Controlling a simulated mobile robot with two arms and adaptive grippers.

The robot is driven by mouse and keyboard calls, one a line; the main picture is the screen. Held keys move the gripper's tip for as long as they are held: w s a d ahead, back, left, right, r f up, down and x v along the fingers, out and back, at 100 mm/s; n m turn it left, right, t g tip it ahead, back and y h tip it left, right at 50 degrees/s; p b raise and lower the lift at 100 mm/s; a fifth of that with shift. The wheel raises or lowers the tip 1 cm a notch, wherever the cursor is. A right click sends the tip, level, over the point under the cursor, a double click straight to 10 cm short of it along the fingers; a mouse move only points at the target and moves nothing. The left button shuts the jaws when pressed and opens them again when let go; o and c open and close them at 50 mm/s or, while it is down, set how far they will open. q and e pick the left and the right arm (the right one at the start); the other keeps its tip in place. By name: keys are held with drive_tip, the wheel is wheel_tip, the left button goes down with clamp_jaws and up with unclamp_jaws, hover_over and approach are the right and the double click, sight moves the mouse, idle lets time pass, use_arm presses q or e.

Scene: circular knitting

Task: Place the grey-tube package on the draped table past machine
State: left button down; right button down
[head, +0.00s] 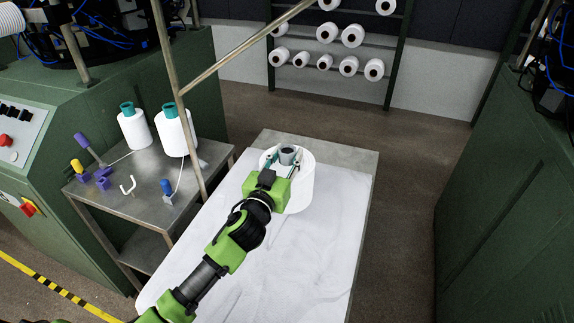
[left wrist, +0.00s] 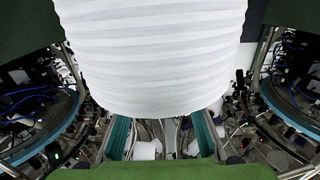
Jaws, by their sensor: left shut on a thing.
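The grey-tube package is a white yarn package (head: 301,193) with a grey tube (head: 287,155) showing at its top. It is over the far end of the draped table (head: 285,275), which has a white cloth over most of its top. My left gripper (head: 283,165) is shut on the package at the grey tube. In the left wrist view the white ribbed package (left wrist: 155,60) fills the upper middle, beyond the teal finger pads. Whether the package's base touches the table cannot be told. My right gripper is not in view.
A metal side table (head: 145,185) at left holds two white cones with teal tubes (head: 173,130) and small tools. A slanting metal pole (head: 172,75) rises beside it. Green machines stand left (head: 95,105) and right (head: 500,200). A yarn rack (head: 330,45) stands behind. Floor right of the table is clear.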

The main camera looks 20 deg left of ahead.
use_arm(q)
drive_tip(key=shift+w+a+f, duration=0.15)
drive_tip(key=shift+w+f, duration=0.2)
drive_tip(key=shift+w, duration=0.05)
wheel_tip(320, 180, down, 3)
drive_tip(key=shift+w+f, duration=0.1)
drive_tip(key=shift+f, duration=0.2)
drive_tip(key=c, duration=1.5)
unclamp_jaws()
